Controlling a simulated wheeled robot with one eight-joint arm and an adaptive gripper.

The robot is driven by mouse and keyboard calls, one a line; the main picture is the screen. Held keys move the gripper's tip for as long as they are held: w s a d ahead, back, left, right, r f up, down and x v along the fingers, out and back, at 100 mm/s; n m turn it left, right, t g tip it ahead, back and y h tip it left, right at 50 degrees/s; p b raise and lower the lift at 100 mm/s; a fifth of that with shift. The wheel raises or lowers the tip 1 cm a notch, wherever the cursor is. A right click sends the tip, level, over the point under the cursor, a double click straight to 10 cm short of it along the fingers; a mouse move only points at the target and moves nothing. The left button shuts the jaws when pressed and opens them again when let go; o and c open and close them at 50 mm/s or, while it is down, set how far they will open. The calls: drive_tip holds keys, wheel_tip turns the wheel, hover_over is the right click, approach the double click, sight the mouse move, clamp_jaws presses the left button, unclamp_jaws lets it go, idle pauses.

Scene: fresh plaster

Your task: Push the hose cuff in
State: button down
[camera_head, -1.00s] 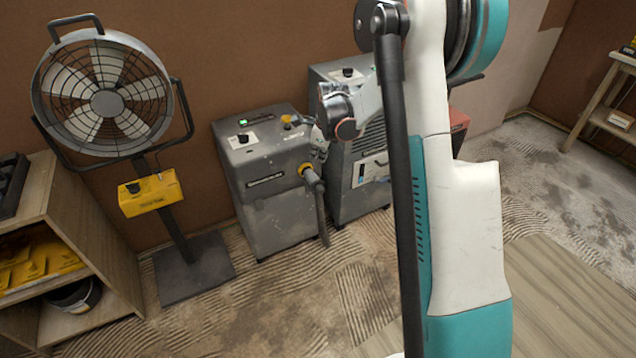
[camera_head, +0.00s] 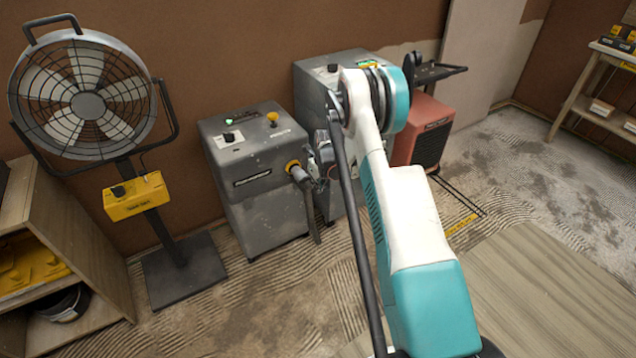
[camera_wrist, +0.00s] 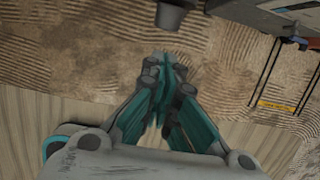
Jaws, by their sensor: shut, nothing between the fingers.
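The hose cuff (camera_head: 301,176) is a dark grey sleeve at a yellow ring (camera_head: 292,166) on the right side of a grey machine (camera_head: 252,190). Its hose (camera_head: 312,218) hangs down towards the floor. I cannot tell how far in the cuff sits. My gripper is just right of the cuff in the head view, its fingers hard to make out there. In the wrist view my gripper (camera_wrist: 165,66) is shut and empty, its fingertips together over the floor. A dark grey cylinder (camera_wrist: 171,14), perhaps the hose or cuff, is ahead of the fingertips, apart from them.
A second grey machine (camera_head: 310,85) stands close on the right, partly behind my arm. A red unit (camera_head: 428,135) is beyond it. A fan (camera_head: 88,105) on a stand and a wooden shelf (camera_head: 95,250) are left.

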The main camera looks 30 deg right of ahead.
sight(303, 178)
drive_tip(key=w+f+b, duration=0.3)
drive_tip(key=w+f, duration=0.1)
drive_tip(key=w, duration=0.1)
drive_tip(key=shift+f, duration=0.2)
drive_tip(key=shift+a, duration=0.1)
